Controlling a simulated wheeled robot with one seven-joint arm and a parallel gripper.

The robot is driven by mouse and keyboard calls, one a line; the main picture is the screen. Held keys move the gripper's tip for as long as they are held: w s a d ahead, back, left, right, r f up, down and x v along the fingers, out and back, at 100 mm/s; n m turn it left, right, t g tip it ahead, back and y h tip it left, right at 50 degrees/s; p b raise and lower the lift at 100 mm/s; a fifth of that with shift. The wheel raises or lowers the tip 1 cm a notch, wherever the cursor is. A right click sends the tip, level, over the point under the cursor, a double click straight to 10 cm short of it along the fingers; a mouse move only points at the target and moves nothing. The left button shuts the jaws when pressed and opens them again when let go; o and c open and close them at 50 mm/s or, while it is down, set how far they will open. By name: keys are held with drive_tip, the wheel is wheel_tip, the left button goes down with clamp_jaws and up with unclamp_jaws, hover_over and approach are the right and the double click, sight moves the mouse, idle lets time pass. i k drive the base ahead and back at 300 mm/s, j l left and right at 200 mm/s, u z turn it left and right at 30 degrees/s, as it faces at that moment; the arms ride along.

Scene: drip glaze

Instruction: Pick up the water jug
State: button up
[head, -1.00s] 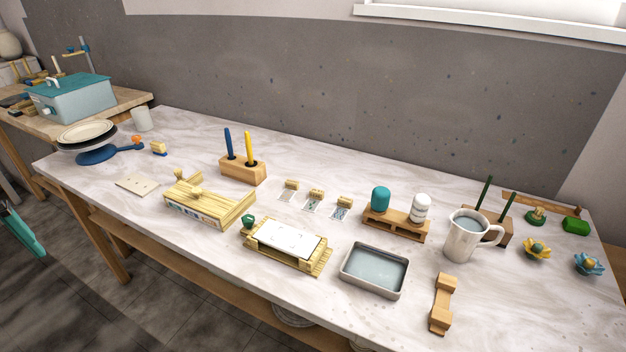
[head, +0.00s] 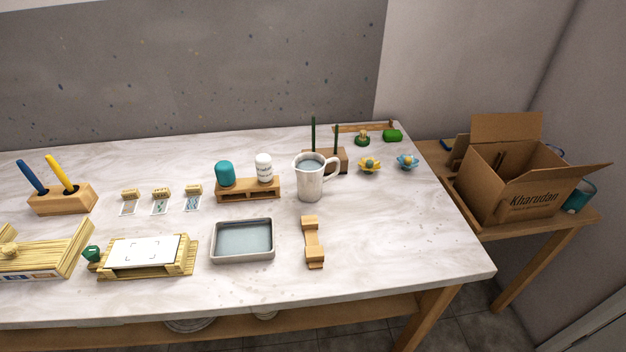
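The water jug (head: 310,183) is a pale grey-white pitcher with water inside and its handle (head: 332,168) to the right. It stands upright on the marble-topped table (head: 400,240), right of centre. My gripper is not in view, and nothing is touching the jug from my side.
Behind the jug is a wooden block (head: 340,159) with two dark green sticks. A wooden rest (head: 313,245) lies in front, a grey water tray (head: 242,252) front left, and a wooden stand (head: 235,195) with two bottles left.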

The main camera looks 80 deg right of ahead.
sight(309, 167)
drive_tip(key=z, duration=2.15)
